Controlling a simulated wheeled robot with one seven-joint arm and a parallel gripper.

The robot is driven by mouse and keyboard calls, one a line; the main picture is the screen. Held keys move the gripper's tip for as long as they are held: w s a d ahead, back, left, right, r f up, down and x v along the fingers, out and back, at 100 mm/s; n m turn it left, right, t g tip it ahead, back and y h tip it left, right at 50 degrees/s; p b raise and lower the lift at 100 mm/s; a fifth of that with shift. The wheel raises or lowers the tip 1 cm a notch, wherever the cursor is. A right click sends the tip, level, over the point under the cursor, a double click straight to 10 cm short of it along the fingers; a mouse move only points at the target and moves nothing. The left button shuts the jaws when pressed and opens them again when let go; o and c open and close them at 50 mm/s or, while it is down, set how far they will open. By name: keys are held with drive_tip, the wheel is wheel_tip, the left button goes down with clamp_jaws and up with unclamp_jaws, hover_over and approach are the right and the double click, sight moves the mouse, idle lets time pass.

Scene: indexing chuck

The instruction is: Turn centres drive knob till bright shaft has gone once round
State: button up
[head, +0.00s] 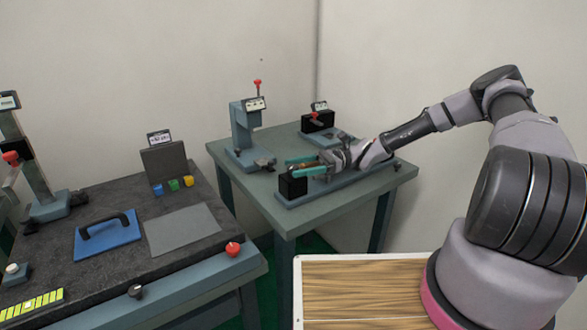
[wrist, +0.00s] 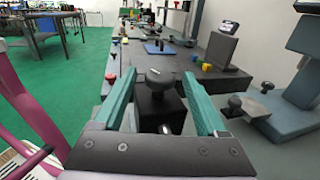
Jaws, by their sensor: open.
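The centres fixture is a long blue-grey base (head: 345,187) on the right-hand table, with a black block (head: 292,187) at its left end. My gripper (head: 293,166) is at that end, its two teal fingers pointing left above the block. In the wrist view a dark round knob (wrist: 160,79) shows between the open fingertips (wrist: 160,76), with a gap on each side. The black block also shows below the knob in the wrist view (wrist: 160,112).
A blue-grey upright stand with a red knob (head: 257,84) stands behind on the same table. A black unit with a red knob (head: 318,121) stands at the back. Another dark-topped table (head: 120,250) at left holds a blue plate (head: 107,237) and coloured blocks (head: 173,185).

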drive_tip(key=v, duration=0.9)
drive_tip(key=shift+d, duration=0.1)
